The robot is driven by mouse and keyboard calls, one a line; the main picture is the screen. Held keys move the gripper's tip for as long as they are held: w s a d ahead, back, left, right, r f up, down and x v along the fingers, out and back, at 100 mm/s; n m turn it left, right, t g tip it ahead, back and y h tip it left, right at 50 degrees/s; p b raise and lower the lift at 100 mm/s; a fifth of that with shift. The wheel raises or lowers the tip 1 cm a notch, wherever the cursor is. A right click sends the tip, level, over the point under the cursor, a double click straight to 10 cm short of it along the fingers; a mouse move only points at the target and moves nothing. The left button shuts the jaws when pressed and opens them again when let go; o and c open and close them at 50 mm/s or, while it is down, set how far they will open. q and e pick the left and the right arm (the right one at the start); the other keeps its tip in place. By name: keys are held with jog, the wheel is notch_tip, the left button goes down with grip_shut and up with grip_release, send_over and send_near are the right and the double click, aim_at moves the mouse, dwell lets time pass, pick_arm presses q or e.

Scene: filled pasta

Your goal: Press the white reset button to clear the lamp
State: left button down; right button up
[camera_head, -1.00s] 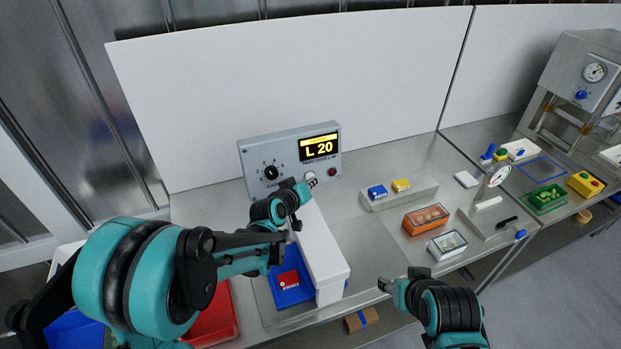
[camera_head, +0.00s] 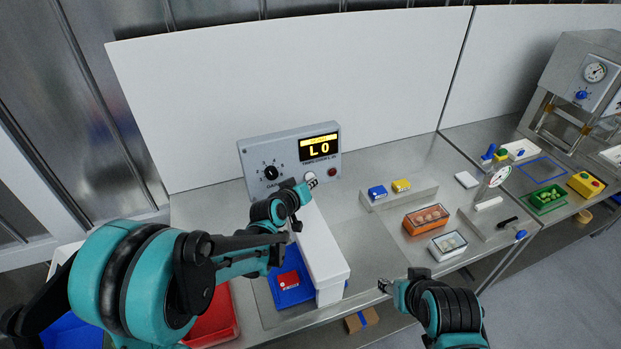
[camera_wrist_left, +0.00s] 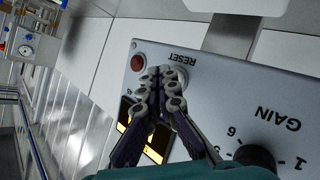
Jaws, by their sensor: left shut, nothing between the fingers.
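The grey control box (camera_head: 257,157) stands at the back of the counter, with a gain dial (camera_head: 271,173), a red lamp or button (camera_head: 332,172) and a yellow display (camera_head: 319,148) reading "L 0". My left gripper (camera_head: 312,181) is shut and empty at the panel's lower front. In the left wrist view its fingertips (camera_wrist_left: 164,73) are at the white button (camera_wrist_left: 178,73) beside the word RESET, covering part of it; they seem to touch it. The red round piece (camera_wrist_left: 138,62) beside it looks dark. My right gripper (camera_head: 385,284) is low at the counter's front edge; its jaws are too small to judge.
A long white box (camera_head: 322,250) lies under my left gripper, beside a blue tray (camera_head: 293,296) and a red tray (camera_head: 222,322). A holder with blue and yellow blocks (camera_head: 401,186) and an orange container (camera_head: 426,218) stand to the right. Bare counter lies between.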

pick_arm(q)
jog(key=shift+s+d+r, duration=0.1)
jog(key=shift+s+d, duration=0.1)
jog(key=shift+s, duration=0.25)
jog(key=s, duration=0.1)
jog(key=s+d, duration=0.1)
jog(key=s, duration=0.1)
jog(key=s+d, duration=0.1)
jog(key=shift+s+r, duration=0.25)
jog(key=shift+r, duration=0.15)
jog(key=shift+a, duration=0.1)
dwell(0.4)
jog(key=s+a+f+g+y+b, duration=0.1)
jog(key=s+a+f+b, duration=0.3)
jog(key=s+a, duration=0.2)
jog(key=s+a+f+m+g+y+b, duration=0.1)
jog(key=s+a+f+b, duration=0.3)
jog(key=s, duration=0.7)
jog(key=s+a+f+m+g+y+b, duration=0.1)
jog(key=s+a+f+g+y+b, duration=0.2)
jog(key=s+a, duration=0.5)
jog(key=shift+s+f+b, duration=0.6)
jog(key=shift+s+b, duration=0.15)
jog(key=shift+b, duration=0.1)
jog(key=shift+d, duration=0.1)
